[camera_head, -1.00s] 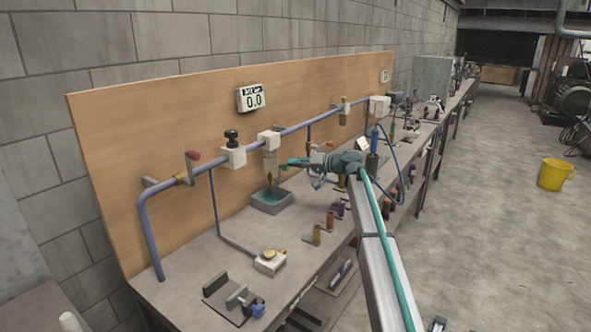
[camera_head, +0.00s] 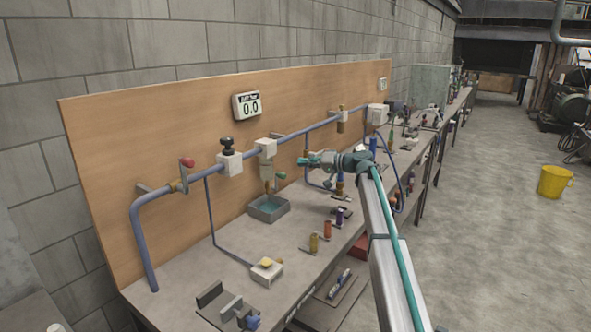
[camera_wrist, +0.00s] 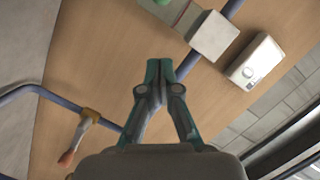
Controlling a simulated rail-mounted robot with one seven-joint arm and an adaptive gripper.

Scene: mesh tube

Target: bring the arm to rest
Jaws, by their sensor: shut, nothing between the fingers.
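My gripper (camera_head: 301,161) is at the end of my arm, in the air over the bench and in front of the pipework on the wooden board. In the wrist view my gripper (camera_wrist: 160,68) has its teal fingertips together with nothing between them. Behind the fingertips in that view lie the wooden board (camera_wrist: 105,60), a white block (camera_wrist: 212,36) on the pipe, and a white gauge (camera_wrist: 255,62). No object hangs from the fingers.
The bench (camera_head: 225,262) carries a grey tray (camera_head: 268,209) of bluish liquid, a small white box (camera_head: 267,270), coloured cylinders (camera_head: 314,243) and a vise-like fixture (camera_head: 226,308). A blue pipe (camera_head: 148,240) runs along the board. A yellow bucket (camera_head: 553,181) stands on the open floor.

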